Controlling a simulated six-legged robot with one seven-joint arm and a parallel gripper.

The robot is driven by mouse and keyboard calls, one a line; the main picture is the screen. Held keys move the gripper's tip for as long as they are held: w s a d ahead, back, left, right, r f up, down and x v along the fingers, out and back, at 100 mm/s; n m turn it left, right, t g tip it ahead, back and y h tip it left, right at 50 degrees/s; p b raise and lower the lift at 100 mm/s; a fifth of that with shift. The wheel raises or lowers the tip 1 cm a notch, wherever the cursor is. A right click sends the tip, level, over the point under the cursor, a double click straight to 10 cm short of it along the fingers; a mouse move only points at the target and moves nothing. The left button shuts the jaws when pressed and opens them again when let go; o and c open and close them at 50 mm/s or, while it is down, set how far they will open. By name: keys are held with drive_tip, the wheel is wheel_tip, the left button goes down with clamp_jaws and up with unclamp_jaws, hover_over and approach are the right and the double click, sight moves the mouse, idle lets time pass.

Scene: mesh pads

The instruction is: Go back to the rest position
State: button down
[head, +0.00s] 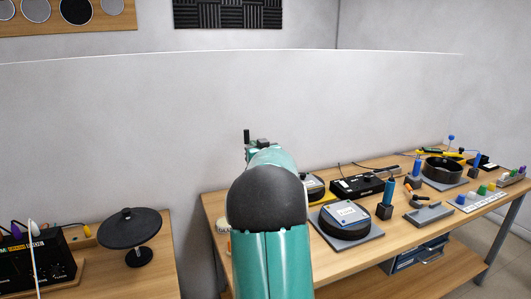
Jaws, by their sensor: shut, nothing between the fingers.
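My teal arm with a dark rounded joint rises in the middle of the head view. The end of my gripper (247,137) shows as a small dark upright piece above and behind the arm. It is shut and empty. It stands in front of the grey wall, with no object touching it in this view. The rest of my gripper is largely hidden behind the arm.
A wooden bench (400,238) at right carries a round black pad on a grey base (345,222), a black box (357,187), a black ring (442,169) and small tools. At left, a black disc on a stand (131,228) sits beside a black device (38,262).

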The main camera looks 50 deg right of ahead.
drive_tip(key=v, duration=0.7)
drive_tip(key=shift+s+r, duration=0.15)
drive_tip(key=shift+r, duration=0.15)
drive_tip(key=a+g+y, duration=0.3)
drive_tip(key=a+g, duration=0.1)
drive_tip(key=a, duration=2.4)
drive_tip(key=s+a+f+n+g+y, duration=0.3)
drive_tip(key=s+a, duration=0.6)
drive_tip(key=a, duration=0.3)
drive_tip(key=s+a+f+n+g+y, duration=0.2)
drive_tip(key=s+a+f, duration=0.4)
drive_tip(key=s+a, duration=0.3)
drive_tip(key=a+n, duration=0.1)
drive_tip(key=a, duration=0.2)
drive_tip(key=shift+s+a+f+g+y, duration=0.25)
drive_tip(key=shift+a+f+g+y, duration=0.05)
drive_tip(key=shift+a+g+y, duration=0.1)
